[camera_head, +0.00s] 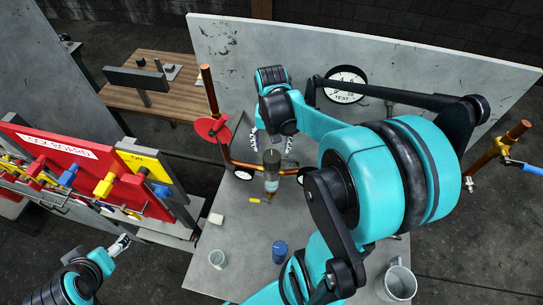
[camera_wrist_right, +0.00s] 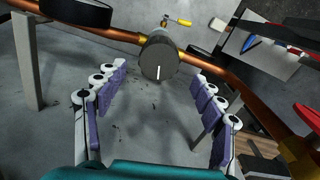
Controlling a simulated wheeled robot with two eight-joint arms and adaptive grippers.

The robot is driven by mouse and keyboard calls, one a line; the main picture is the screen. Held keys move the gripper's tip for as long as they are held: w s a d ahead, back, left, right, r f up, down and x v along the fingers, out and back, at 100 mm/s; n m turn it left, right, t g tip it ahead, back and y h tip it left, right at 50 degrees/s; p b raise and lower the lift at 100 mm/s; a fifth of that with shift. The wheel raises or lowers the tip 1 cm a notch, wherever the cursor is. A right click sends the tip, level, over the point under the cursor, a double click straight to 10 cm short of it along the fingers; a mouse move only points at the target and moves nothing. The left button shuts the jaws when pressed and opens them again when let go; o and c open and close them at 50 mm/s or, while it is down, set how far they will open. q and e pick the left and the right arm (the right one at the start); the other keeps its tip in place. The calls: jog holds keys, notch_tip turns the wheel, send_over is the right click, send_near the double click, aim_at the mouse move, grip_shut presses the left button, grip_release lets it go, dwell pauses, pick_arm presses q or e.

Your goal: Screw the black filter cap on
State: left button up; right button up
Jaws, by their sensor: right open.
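The black filter cap (camera_head: 271,158) sits at the top of the filter body (camera_head: 271,184) on the copper pipe. In the right wrist view the cap (camera_wrist_right: 158,58) is a dark disc with a white line, and it hides most of the filter body. My right gripper (camera_head: 272,146) is open behind the cap in the head view. In the wrist view its fingers (camera_wrist_right: 158,76) are spread on both sides, apart from the cap, with nothing between them. Whether the cap is seated tightly cannot be told. My left gripper (camera_head: 123,242) is at lower left, away from the filter, too small to judge.
The copper pipe (camera_head: 238,165) runs across the grey table (camera_head: 235,277), with a red valve wheel (camera_head: 212,129) and gauges beside it.

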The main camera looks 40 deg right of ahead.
aim_at(272, 156)
jog(key=shift+f+n, duration=0.2)
jog(key=shift+n, duration=0.6)
notch_tip(272, 156, down, 7)
jog(key=b, duration=0.6)
jog(key=shift+s+r, duration=0.1)
jog(key=shift+r, duration=0.1)
jog(key=c, duration=1)
